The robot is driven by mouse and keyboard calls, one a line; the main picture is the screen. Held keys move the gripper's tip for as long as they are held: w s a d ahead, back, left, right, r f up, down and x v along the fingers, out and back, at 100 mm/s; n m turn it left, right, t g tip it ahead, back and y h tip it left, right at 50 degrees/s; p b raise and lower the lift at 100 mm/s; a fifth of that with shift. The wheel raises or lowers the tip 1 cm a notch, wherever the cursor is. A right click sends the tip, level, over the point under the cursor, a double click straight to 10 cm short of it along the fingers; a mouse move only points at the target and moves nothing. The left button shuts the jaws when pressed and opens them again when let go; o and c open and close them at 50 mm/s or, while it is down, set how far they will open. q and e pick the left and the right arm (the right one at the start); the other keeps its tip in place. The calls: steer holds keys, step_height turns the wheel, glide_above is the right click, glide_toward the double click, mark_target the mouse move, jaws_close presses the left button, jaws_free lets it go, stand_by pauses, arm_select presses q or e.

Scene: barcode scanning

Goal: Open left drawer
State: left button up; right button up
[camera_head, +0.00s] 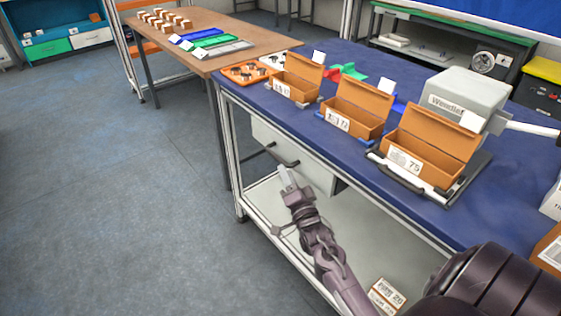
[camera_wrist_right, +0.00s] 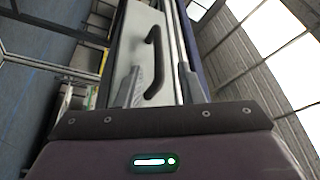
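The left drawer (camera_head: 262,133) is a pale grey front under the blue-topped workbench and looks shut. Its dark bar handle (camera_head: 283,157) shows in the head view. In the right wrist view the curved handle (camera_wrist_right: 156,58) stands out from the pale drawer front (camera_wrist_right: 128,40). My right gripper (camera_head: 287,178) is just in front of the drawer, close to the handle. In the right wrist view its fingers (camera_wrist_right: 161,88) are apart, with the near end of the handle between them; contact cannot be told. My left gripper is not in view.
The blue workbench top (camera_head: 330,165) holds several open orange boxes (camera_head: 356,118) and a grey Wendler machine (camera_head: 465,95). A lower shelf (camera_head: 345,225) carries a small box (camera_head: 386,296). The floor (camera_head: 110,200) to the left is clear. A brown table (camera_head: 235,32) stands behind.

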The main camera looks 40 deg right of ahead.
mark_target(281, 161)
steer(key=x, duration=0.5)
steer(key=shift+f, duration=0.1)
jaws_close()
